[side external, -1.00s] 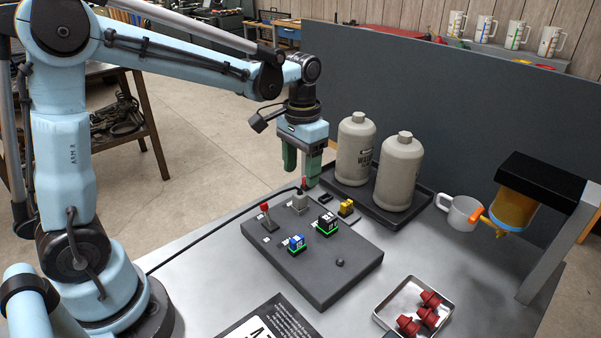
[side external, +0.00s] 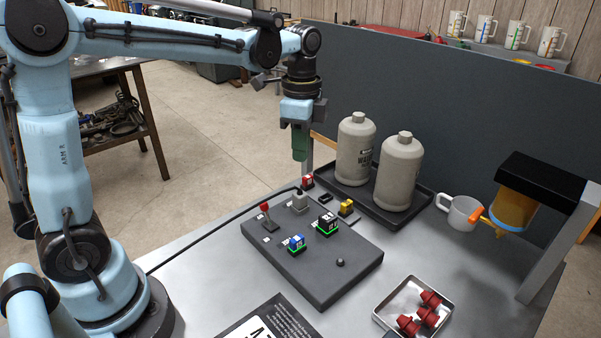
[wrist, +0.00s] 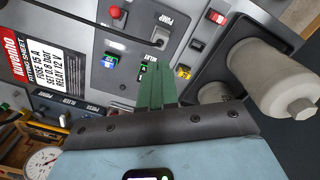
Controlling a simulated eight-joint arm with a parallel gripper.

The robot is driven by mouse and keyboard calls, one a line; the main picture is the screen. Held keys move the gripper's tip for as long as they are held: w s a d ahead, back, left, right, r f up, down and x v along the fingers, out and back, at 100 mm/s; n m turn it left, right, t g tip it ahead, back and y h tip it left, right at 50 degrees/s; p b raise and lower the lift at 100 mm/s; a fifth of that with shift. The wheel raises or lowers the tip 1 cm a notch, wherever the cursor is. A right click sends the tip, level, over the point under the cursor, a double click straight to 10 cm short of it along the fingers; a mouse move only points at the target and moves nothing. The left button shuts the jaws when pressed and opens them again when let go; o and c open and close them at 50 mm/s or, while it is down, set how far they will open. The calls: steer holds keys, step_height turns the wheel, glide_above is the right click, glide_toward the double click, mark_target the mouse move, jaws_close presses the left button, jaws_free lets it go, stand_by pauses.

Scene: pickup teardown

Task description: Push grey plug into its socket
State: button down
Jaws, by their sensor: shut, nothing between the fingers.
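The grey plug (side external: 300,202) stands upright at the back corner of the dark grey panel block (side external: 325,272), with a black cable running from it to the left. Its base is small in the side view, so I cannot tell how deep it sits in its socket. My gripper (side external: 299,158) hangs above the plug, apart from it, with its green fingers together and empty. The fingers also show in the wrist view (wrist: 157,88), pointing toward the panel.
The panel carries a red-knobbed lever (side external: 265,207), a blue relay (side external: 296,243), a black-and-green relay (side external: 326,223) and a yellow fuse (side external: 346,207). Two beige bottles (side external: 397,172) stand in a black tray behind. A mug (side external: 458,212) and a metal tray (side external: 388,302) with red parts are at right.

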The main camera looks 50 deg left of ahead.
steer(key=m, duration=1.2)
steer(key=shift+s+f+m, duration=0.15)
steer(key=shift+f+m, duration=0.1)
steer(key=shift+m, duration=0.05)
steer(key=shift+f, duration=3.45)
step_height(320, 180, up, 7)
steer(key=n+t, duration=0.3)
steer(key=n, duration=0.8)
glide_toward(300, 190)
steer(key=s+r, duration=0.1)
steer(key=s, duration=0.2)
steer(key=s+n+t, duration=0.1)
steer(key=n, duration=0.3)
steer(key=s+d+f+n+t, duration=0.1)
steer(key=s+n+t, duration=0.1)
steer(key=n, duration=0.2)
steer(key=s+f+n+t, duration=0.1)
steer(key=n, duration=0.4)
steer(key=shift+s+d+f, duration=0.15)
steer(key=shift+s+d, duration=0.05)
steer(key=shift+s, duration=0.15)
